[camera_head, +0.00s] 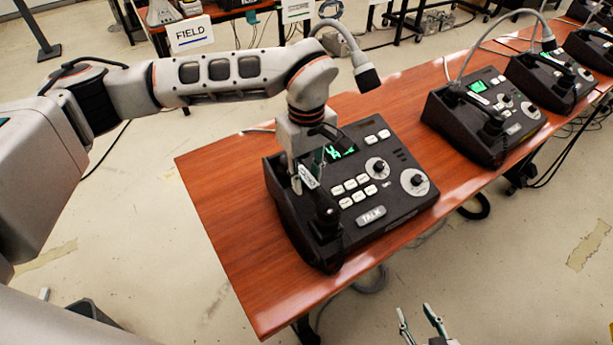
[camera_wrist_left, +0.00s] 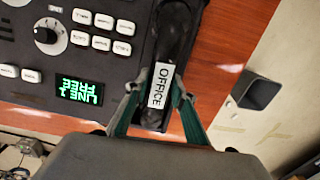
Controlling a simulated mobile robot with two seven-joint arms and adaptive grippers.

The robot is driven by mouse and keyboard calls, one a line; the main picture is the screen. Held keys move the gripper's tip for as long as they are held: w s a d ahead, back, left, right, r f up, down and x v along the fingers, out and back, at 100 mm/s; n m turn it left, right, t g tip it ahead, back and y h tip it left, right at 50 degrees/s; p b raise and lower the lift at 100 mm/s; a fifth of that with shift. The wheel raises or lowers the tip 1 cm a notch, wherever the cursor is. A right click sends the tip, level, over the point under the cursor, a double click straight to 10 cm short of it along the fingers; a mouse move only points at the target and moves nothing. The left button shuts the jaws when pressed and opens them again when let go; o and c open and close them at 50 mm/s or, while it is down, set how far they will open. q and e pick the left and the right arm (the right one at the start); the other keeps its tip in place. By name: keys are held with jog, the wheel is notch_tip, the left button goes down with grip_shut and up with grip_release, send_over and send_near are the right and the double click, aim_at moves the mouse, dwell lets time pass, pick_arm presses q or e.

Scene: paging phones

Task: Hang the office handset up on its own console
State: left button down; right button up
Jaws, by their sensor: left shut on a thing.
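The office handset (camera_head: 326,216) is black with a white label reading OFFICE, seen clearly in the left wrist view (camera_wrist_left: 159,85). My left gripper (camera_head: 305,182) is shut around its grip at the label, one finger on each side. The handset lies along the left side of the nearest black console (camera_head: 400,205), over its cradle area. I cannot tell whether it is fully seated or slightly above. In the wrist view the console's green screen (camera_wrist_left: 79,90) reads LINE 1 FREE, upside down. My right gripper (camera_head: 418,312) is open and empty at the bottom edge, away from the table.
The reddish wooden table (camera_head: 225,215) has bare room left of the console. A gooseneck microphone (camera_head: 366,75) rises behind the console, near my left arm. More consoles with handsets (camera_head: 485,125) stand along the tables to the right. A FIELD sign (camera_head: 190,34) stands behind.

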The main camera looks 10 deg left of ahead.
aim_at(307, 177)
pick_arm(q)
jog(key=shift+f, duration=0.1)
jog(key=c, duration=1.7)
grip_release()
jog(key=shift+r, duration=0.2)
notch_tip(307, 177, up, 12)
jog(key=shift+s+f, duration=0.1)
